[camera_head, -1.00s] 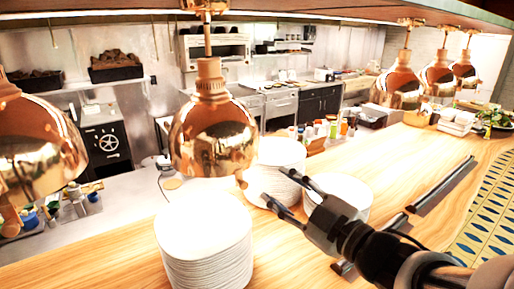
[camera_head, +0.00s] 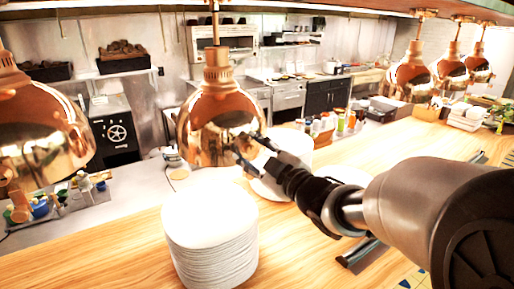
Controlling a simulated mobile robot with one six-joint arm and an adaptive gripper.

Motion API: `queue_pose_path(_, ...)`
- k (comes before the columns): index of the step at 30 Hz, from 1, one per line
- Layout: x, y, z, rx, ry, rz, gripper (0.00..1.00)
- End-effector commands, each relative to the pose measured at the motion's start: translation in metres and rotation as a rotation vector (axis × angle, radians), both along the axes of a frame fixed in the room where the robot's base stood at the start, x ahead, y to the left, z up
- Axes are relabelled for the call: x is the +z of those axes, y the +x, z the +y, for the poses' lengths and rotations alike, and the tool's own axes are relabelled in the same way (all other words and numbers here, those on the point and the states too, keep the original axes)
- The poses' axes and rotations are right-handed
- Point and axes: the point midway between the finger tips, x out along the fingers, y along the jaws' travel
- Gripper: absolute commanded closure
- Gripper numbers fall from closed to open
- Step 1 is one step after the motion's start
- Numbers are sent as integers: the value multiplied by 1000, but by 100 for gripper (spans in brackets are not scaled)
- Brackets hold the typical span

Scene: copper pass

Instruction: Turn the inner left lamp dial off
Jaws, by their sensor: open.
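The second copper lamp from the left (camera_head: 212,112) hangs over the wooden counter, and another copper lamp (camera_head: 40,140) hangs at the far left. My gripper (camera_head: 242,150) is open at the lower right edge of the second lamp, its two fingers pointing left towards it. A dial on this lamp is not clearly visible; the fingers cover part of the rim there. I cannot tell whether the fingers touch the lamp or have anything between them.
A tall stack of white plates (camera_head: 210,240) stands below the second lamp, close under my gripper. More plates (camera_head: 290,145) stand behind the gripper. Several copper lamps (camera_head: 410,80) hang at the right. Bottles (camera_head: 340,123) stand at the back of the wooden counter (camera_head: 100,245).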

Motion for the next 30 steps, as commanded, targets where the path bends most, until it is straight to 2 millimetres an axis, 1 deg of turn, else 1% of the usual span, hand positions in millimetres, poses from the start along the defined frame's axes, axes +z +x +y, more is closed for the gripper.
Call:
queue_pose_path(3, 0, 0, 0, 0, 0, 0, 57)
queue_pose_path(22, 0, 0, 0, 0, 0, 0, 99)
queue_pose_path(30, 0, 0, 0, 0, 15, 11, 100)
